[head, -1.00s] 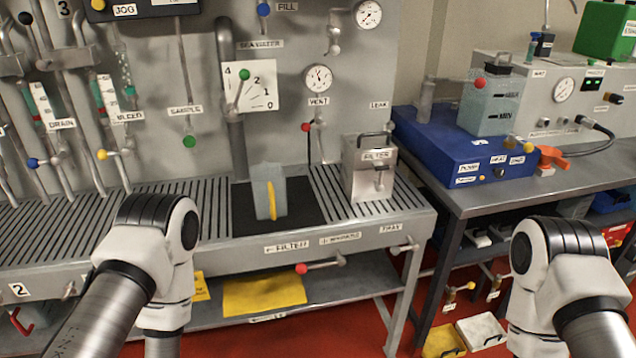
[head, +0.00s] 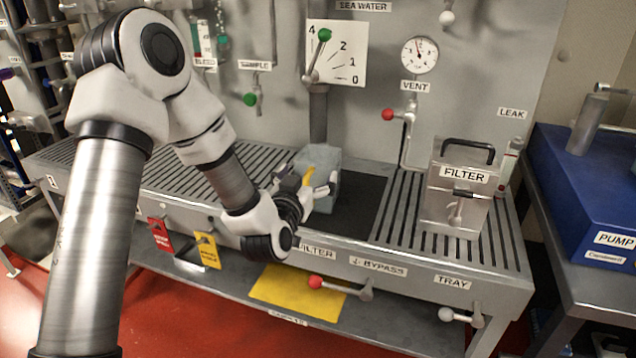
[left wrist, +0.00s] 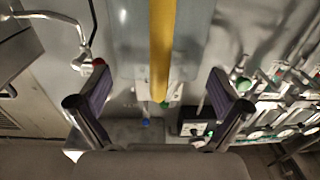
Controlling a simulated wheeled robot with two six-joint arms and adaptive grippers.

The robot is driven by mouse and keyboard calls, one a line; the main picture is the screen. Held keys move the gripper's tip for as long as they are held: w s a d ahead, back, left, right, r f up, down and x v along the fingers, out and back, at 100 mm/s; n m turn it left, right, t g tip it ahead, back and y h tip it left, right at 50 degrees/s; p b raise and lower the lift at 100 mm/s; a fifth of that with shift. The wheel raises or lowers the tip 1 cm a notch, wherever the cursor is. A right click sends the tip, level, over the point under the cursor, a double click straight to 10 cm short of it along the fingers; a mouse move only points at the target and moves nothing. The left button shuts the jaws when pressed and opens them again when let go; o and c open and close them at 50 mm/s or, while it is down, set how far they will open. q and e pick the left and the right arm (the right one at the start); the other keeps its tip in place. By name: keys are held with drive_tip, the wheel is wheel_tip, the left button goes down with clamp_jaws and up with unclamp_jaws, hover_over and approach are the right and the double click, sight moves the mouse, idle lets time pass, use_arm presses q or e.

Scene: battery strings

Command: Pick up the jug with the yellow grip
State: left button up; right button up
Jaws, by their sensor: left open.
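The jug (head: 325,165) is a translucent grey container with a yellow grip (head: 309,176). It stands on the dark mat (head: 362,205) on the slotted bench. My left gripper (head: 318,186) is in front of the jug and hides part of it. In the left wrist view the jug (left wrist: 200,40) fills the upper middle, and its yellow grip (left wrist: 162,50) runs down between the two open fingers of my left gripper (left wrist: 160,108). The fingers stand apart on either side, with visible gaps to the grip. My right gripper is not in view.
A metal filter box (head: 455,195) stands on the bench to the right of the mat. A red-knobbed lever (head: 340,286) sticks out at the bench front. A blue pump unit (head: 590,185) is at the far right. The yellow sheet (head: 300,290) lies on the lower shelf.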

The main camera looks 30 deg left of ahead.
use_arm(q)
drive_tip(key=x, duration=0.4)
drive_tip(key=shift+d, duration=0.1)
drive_tip(key=shift+s, duration=0.15)
drive_tip(key=c, duration=1.2)
